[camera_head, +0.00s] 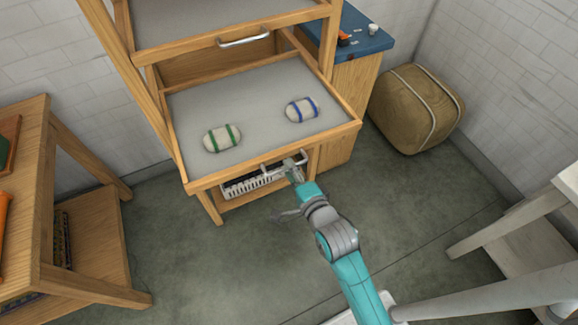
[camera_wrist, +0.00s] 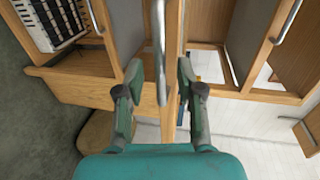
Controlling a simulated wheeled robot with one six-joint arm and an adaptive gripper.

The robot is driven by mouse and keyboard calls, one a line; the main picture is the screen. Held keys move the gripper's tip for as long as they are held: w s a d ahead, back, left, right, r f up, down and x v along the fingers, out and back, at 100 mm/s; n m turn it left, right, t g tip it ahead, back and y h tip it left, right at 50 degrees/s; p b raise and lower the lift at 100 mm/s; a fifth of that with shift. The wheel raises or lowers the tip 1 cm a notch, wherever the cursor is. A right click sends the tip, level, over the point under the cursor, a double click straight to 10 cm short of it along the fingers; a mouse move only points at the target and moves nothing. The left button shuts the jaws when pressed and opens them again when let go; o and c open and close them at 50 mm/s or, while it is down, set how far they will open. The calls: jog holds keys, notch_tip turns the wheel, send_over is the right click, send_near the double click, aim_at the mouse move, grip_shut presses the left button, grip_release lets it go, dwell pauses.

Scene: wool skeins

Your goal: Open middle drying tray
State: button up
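A wooden drying rack has a grey-bottomed tray (camera_head: 250,125) at mid height, apparently the middle drying tray. It juts out in front of the tray above, with a clear gap showing over its bed. A green-banded pale skein (camera_head: 222,138) and a blue-banded one (camera_head: 301,110) lie on it. My gripper (camera_head: 295,172) is at this tray's front edge, by its metal handle (camera_head: 268,169). In the wrist view, my gripper (camera_wrist: 159,75) has its fingers apart, one on each side of a metal handle bar (camera_wrist: 160,45). Contact with the bar cannot be told.
An upper tray (camera_head: 185,15) with its own handle (camera_head: 243,38) is above. A white crate (camera_head: 245,186) sits low in the rack. A wooden shelf unit (camera_head: 75,190) stands left, a blue-topped cabinet (camera_head: 360,42) and a wicker pouf (camera_head: 415,110) right. Floor in front is clear.

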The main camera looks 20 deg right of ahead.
jog(key=v, duration=1)
jog(key=shift+s+f, duration=0.1)
dwell(0.3)
jog(key=s+r+n, duration=0.2)
jog(key=s+n, duration=1.6)
jog(key=s, duration=0.7)
jog(key=shift+a+g, duration=0.3)
jog(key=shift+g, duration=0.1)
jog(key=shift+s+d, duration=0.1)
